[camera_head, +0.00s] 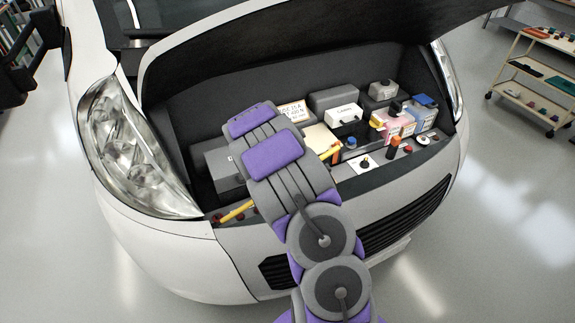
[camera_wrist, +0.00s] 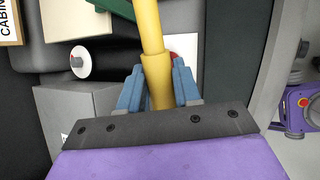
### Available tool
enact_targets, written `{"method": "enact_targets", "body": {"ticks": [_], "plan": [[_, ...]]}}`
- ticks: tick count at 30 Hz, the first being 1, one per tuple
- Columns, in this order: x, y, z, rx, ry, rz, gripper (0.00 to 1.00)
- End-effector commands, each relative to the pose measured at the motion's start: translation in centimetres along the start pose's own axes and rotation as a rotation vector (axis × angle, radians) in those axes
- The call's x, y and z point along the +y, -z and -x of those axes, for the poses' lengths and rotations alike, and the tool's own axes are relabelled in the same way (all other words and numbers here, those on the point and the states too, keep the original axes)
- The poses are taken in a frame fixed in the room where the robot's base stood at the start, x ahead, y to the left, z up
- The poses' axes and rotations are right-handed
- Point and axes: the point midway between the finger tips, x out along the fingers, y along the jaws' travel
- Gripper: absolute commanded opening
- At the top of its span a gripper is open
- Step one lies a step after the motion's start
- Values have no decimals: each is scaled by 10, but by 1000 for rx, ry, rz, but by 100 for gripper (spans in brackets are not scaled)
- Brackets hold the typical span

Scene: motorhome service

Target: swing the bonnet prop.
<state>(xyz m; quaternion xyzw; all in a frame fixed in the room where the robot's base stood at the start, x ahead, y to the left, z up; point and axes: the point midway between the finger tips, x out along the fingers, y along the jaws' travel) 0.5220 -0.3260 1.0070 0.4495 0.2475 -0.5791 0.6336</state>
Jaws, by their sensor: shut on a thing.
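The bonnet prop is a yellow rod (camera_head: 237,211). In the head view its left end lies low by the front edge of the engine bay, near the headlight. The rod passes out of sight under my arm, and a yellow piece shows again to the right. In the wrist view the prop (camera_wrist: 152,30) runs up between the blue fingers of my gripper (camera_wrist: 158,92), which is shut on its thicker sleeve. In the head view my wrist hides the fingers. The bonnet (camera_head: 300,40) is raised over the bay.
The left headlight (camera_head: 130,150) is close to the rod. A shelf trolley (camera_head: 535,80) stands at the right on clear floor.

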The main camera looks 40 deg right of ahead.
Motion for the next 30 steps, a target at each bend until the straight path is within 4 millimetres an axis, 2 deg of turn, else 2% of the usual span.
{"method": "enact_targets", "body": {"ticks": [3,9,24,25,30], "plan": [[-2,10,-12,52,-5,-21,0],[-6,17,-23,91,-4,-42,0],[-6,20,-26,105,-6,-48,0],[-6,20,-26,104,-6,-48,35],[-8,20,-26,103,-3,-47,52]]}}
